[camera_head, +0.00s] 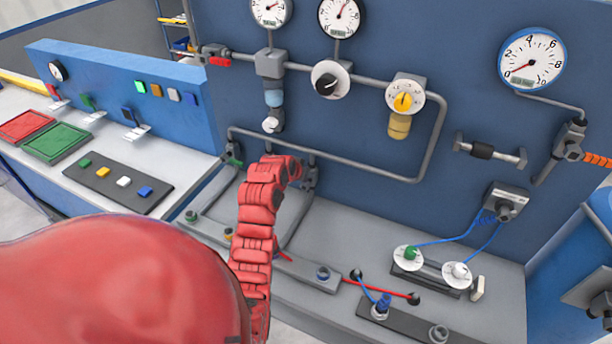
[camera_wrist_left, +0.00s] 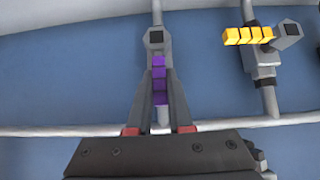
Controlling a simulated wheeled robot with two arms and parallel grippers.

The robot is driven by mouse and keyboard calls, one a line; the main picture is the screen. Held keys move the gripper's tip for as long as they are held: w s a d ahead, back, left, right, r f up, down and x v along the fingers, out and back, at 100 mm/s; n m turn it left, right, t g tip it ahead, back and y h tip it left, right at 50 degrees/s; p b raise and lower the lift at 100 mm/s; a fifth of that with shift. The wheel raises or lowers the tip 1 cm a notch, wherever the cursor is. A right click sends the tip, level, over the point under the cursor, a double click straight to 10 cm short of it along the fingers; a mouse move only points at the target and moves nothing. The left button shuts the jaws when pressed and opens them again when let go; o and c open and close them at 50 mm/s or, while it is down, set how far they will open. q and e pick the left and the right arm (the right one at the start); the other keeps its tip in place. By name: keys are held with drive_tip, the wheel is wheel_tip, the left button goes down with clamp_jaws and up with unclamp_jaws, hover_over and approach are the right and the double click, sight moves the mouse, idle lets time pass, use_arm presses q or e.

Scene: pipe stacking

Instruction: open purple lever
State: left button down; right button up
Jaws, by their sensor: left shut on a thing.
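The purple lever (camera_wrist_left: 160,82) shows in the left wrist view, hanging below a dark valve cap (camera_wrist_left: 155,38) on a vertical pipe. My left gripper (camera_wrist_left: 159,78) has its two grey fingers on either side of the lever and is shut on it. In the head view my red left arm reaches to the pipework at the middle of the panel and hides the lever and most of the gripper. My right gripper is in neither view.
A yellow lever (camera_wrist_left: 250,35) on a neighbouring valve is right of the purple one. A horizontal pipe (camera_wrist_left: 60,130) crosses below. Gauges (camera_head: 533,59) and a yellow-knobbed dial (camera_head: 403,101) are on the blue wall. A button console (camera_head: 125,85) stands left.

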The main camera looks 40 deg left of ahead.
use_arm(q)
drive_tip(key=shift+f, duration=0.1)
drive_tip(key=c, duration=0.8)
unclamp_jaws()
drive_tip(key=shift+s, duration=0.1)
drive_tip(key=shift+s+r+b, duration=0.25)
drive_tip(key=shift+r+b, duration=0.05)
drive_tip(key=shift+r, duration=0.05)
drive_tip(key=v, duration=1.6)
drive_tip(key=shift+s+r, duration=0.1)
drive_tip(key=shift+r, duration=0.1)
